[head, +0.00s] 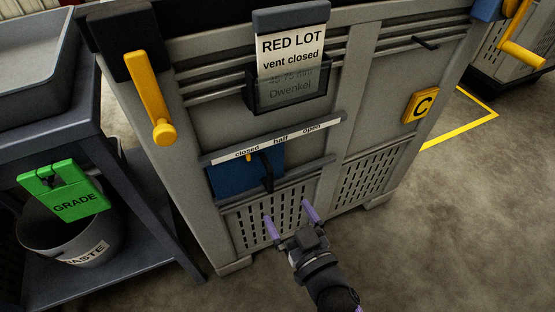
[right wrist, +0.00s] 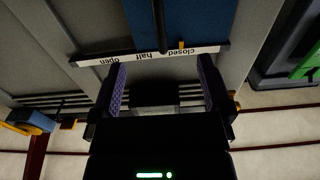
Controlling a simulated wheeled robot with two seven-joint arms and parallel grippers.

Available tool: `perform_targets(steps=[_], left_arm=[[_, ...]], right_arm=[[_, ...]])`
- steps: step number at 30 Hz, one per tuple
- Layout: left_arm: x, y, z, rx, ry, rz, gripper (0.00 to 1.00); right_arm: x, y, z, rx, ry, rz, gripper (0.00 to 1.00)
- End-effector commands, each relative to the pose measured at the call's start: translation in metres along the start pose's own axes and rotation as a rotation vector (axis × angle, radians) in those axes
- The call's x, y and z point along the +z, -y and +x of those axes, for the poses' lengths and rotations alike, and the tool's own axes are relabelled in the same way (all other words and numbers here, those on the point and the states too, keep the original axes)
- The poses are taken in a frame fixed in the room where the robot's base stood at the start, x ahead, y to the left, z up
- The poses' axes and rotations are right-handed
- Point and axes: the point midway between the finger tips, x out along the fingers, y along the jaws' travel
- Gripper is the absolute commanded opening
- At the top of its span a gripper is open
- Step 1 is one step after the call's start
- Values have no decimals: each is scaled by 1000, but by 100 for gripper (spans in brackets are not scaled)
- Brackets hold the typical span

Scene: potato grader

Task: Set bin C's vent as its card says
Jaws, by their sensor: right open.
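Bin C (head: 225,125) is a grey crate with a yellow C plate (head: 420,105). Its card (head: 291,55) reads "RED LOT vent closed", with fainter text below partly behind a dark holder. The vent has a blue slide plate (head: 228,181), a black handle (head: 267,172) and a scale strip (head: 278,139) marked closed, half, open. The yellow pointer (head: 249,157) stands at "closed". The right wrist view shows the strip (right wrist: 147,56) upside down, with the pointer (right wrist: 182,45) by "closed". My right gripper (head: 288,213) is open and empty, just below the handle, before the slotted panel. My left gripper is out of view.
A yellow lever (head: 150,98) sticks out at the bin's upper left. At left stands a dark bench (head: 130,190) with a green GRADE tag (head: 65,191) and a waste bin (head: 75,245). Another crate (head: 515,60) is at upper right. The floor at right is clear.

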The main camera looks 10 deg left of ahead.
Motion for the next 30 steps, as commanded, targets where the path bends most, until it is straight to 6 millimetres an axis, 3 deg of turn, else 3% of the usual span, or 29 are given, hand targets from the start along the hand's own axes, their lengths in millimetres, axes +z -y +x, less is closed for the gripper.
perform_targets(steps=[19,23,30], left_arm=[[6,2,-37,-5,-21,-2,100],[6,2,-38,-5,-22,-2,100],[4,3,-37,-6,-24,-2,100]], right_arm=[[-1,0,-126,0,3,0,100],[0,0,-139,-1,0,-1,100],[1,0,-140,0,0,0,100]])
